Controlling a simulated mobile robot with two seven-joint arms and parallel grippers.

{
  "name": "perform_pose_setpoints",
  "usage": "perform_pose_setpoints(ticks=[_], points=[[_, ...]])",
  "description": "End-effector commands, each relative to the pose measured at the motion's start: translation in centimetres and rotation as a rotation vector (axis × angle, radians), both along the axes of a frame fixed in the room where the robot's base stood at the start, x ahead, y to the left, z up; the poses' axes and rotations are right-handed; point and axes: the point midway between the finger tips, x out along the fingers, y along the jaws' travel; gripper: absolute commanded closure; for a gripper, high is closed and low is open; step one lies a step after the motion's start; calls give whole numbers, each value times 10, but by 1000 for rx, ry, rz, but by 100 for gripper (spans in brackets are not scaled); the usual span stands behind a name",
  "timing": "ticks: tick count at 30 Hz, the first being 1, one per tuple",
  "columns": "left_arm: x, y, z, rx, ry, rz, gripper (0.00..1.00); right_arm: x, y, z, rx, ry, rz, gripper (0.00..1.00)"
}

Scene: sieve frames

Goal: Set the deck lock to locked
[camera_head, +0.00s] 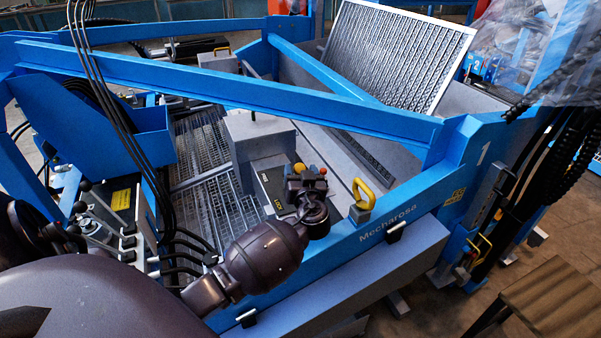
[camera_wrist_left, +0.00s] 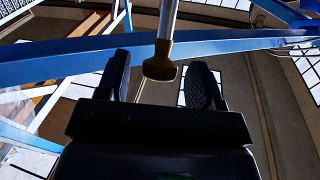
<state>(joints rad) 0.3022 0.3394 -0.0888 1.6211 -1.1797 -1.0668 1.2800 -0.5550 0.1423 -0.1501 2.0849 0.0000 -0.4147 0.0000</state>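The deck lock panel (camera_head: 270,190) is a dark plate with yellow lettering on a grey block inside the blue frame. My left gripper (camera_head: 307,172) is over the panel's right side and hides part of it. A yellow-orange knob (camera_head: 299,168) shows at the gripper. In the left wrist view, a yellow-brown knob (camera_wrist_left: 159,63) on a pale metal rod lies between the two dark fingers of the left gripper (camera_wrist_left: 160,82). The fingers are open, with gaps to both sides of the knob. The lever's setting cannot be told. My right gripper is not in view.
A yellow handle (camera_head: 363,194) stands on the frame just right of the gripper. A blue beam (camera_head: 250,85) crosses above the panel. Black hoses (camera_head: 100,90) hang at the left near a control lever box (camera_head: 120,215). A wire sieve screen (camera_head: 395,55) leans at the back.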

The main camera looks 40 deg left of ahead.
Motion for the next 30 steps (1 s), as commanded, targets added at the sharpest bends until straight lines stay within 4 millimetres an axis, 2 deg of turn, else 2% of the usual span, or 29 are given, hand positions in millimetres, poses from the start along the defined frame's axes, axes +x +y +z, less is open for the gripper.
perform_pose_setpoints(ticks=[8,21,30], points=[[-4,-5,0,-1,-1,-1,40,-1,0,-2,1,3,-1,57],[-50,-60,-3,-2,1,-1,40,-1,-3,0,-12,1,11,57],[-68,-82,-3,-1,1,0,40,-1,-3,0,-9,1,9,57]])
